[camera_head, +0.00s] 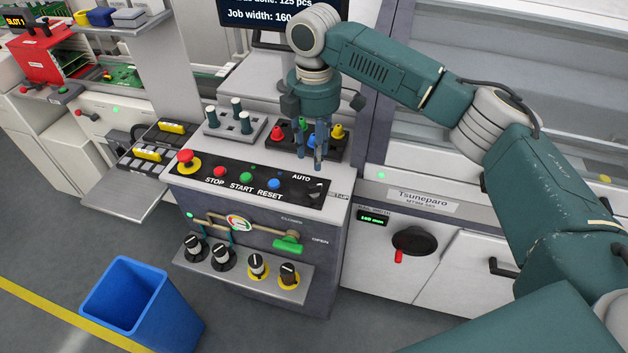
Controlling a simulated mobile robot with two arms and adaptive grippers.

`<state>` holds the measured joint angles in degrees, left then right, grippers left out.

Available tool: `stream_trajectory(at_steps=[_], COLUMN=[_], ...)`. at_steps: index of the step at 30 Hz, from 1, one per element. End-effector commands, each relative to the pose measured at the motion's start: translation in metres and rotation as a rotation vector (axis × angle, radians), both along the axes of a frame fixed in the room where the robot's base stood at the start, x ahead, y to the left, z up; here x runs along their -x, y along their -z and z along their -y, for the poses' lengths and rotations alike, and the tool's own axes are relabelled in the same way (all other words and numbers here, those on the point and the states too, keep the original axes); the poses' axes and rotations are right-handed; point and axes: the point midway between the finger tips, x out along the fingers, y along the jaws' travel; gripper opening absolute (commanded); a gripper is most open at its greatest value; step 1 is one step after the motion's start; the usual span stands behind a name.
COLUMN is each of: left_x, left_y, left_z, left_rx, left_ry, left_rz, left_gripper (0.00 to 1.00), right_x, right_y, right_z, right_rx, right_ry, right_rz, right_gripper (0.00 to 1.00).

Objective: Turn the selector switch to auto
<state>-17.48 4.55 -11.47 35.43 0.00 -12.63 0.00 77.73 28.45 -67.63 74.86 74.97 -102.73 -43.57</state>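The selector switch (316,189) is a small dark knob at the right end of the black control panel (212,176). The label AUTO is printed up and left of it, and another small label is to its right. The way the knob points is too small to tell. My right gripper (318,162) hangs fingers down just above the switch, apart from it as far as I can see. Its fingers look close together, but whether they are open or shut is unclear. My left gripper is out of view.
On the panel are a red emergency button (186,157) and the stop, start and reset buttons. A tray with coloured knobs (337,133) stands behind the gripper. Below are a green-handled valve (287,243) and several black knobs. A blue bin (142,305) stands on the floor.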

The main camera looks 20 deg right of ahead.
Motion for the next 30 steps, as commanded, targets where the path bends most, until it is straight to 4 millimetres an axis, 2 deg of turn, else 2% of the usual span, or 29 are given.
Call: stream_trajectory(at_steps=[5, 12, 18, 23, 30], left_x=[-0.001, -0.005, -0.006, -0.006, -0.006], left_y=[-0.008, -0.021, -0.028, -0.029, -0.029], left_z=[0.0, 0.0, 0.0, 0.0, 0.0], left_rx=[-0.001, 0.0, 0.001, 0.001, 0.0], left_ry=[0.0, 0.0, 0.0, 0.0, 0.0], left_rz=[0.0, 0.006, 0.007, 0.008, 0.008], left_gripper=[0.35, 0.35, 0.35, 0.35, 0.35], right_x=[0.001, 0.001, 0.0, 0.0, 0.0], right_y=[0.02, 0.066, 0.094, 0.105, 0.107], right_z=[0.001, 0.0, 0.0, 0.0, 0.0], right_rx=[0.001, 0.001, 0.0, 0.0, 0.0], right_ry=[0.001, 0.002, 0.001, 0.0, 0.001], right_rz=[-0.005, -0.004, -0.002, 0.0, 0.001], right_gripper=[0.35, 0.35, 0.35, 0.35, 0.35])
